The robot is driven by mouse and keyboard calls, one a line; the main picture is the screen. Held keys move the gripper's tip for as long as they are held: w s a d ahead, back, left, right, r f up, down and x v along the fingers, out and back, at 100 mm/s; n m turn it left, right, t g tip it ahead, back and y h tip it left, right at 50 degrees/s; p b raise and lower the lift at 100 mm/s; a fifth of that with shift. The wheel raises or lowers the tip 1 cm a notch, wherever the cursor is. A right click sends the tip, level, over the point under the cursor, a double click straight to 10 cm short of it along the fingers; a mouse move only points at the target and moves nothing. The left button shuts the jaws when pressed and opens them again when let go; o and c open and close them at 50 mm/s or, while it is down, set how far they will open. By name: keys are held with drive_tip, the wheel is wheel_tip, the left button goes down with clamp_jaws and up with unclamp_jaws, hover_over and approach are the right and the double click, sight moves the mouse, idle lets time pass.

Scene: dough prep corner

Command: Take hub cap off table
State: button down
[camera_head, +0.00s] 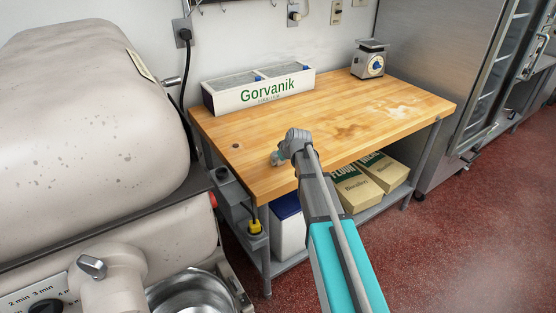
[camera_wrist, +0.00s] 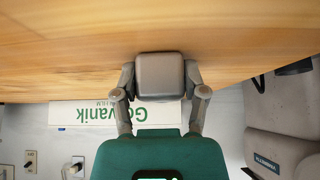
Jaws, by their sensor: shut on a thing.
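My gripper (camera_head: 284,152) is over the front left part of the wooden table (camera_head: 340,130), low near its top. In the wrist view, my gripper (camera_wrist: 160,76) has its two fingers closed on the left and right sides of a smooth grey rounded-square piece, which looks like the hub cap (camera_wrist: 160,68). In the head view the arm and gripper mostly hide the held piece. I cannot tell whether it still touches the wood.
A small dark round thing (camera_head: 236,146) lies on the table's left side. A white Gorvanik box (camera_head: 262,94) and a scale (camera_head: 369,60) stand at the back. A large mixer (camera_head: 90,110) is close on the left. Flour bags (camera_head: 356,188) sit on the lower shelf.

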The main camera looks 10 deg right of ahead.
drive_tip(key=shift+r, duration=0.2)
drive_tip(key=shift+r+p, duration=1.15)
drive_tip(key=shift+p, duration=0.1)
drive_tip(key=shift+r+p, duration=0.3)
drive_tip(key=shift+r+p, duration=1.8)
drive_tip(key=shift+r, duration=0.05)
